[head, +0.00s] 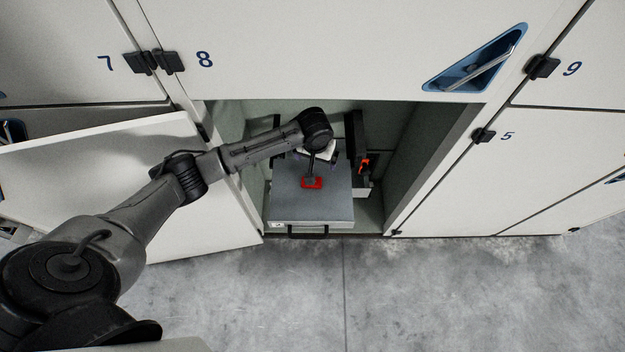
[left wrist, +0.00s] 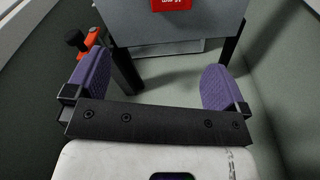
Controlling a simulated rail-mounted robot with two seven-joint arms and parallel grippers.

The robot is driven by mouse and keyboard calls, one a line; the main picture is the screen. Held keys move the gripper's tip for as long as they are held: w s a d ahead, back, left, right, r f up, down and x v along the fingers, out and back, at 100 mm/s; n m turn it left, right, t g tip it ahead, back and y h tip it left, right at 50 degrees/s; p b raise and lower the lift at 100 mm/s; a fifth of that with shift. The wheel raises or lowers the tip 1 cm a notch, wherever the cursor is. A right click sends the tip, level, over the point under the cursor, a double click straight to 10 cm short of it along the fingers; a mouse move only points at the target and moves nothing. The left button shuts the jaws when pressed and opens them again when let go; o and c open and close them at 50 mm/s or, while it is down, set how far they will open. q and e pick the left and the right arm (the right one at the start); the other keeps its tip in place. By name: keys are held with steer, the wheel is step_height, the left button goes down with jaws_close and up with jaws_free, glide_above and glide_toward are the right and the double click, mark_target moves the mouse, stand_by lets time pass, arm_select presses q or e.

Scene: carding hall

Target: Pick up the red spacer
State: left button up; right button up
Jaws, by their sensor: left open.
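A red piece (head: 312,183) lies on top of a grey box or drawer unit (head: 330,208) inside the open compartment; I take it as the red spacer. In the left wrist view its red face (left wrist: 172,4) with white marking is cut by the top edge. A dark stem-like shape stands over it in the head view; I cannot tell what it belongs to. My left gripper (left wrist: 152,85) is open, its purple fingers wide apart with nothing between them. In the head view it is behind the red piece, mostly hidden by my arm. My right gripper is not in view.
An orange-red part with a black knob (left wrist: 90,38) sits by a black post, close to one finger; it also shows in the head view (head: 364,166). Compartment walls stand close on both sides. An open white door (head: 110,190) is at left. The floor in front is clear.

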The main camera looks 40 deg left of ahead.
arm_select(q)
steer(key=f+n+b, duration=0.1)
steer(key=f, duration=0.2)
steer(key=f+n, duration=0.1)
steer(key=f, duration=0.3)
steer(key=s+f+n+g+b, duration=0.1)
steer(key=f, duration=0.2)
steer(key=shift+a+f+b, duration=0.2)
steer(key=shift+a+b, duration=0.1)
steer(key=shift+a, duration=0.05)
steer(key=shift+s+a+f+b, duration=0.1)
steer(key=shift+f+b, duration=0.5)
steer(key=shift+f, duration=0.75)
steer(key=shift+s+f+b, duration=0.1)
steer(key=shift+f+b, duration=0.45)
steer(key=shift+f, duration=0.8)
steer(key=shift+w, duration=0.1)
steer(key=c, duration=0.9)
steer(key=shift+r, duration=0.1)
steer(key=shift+c, duration=0.2)
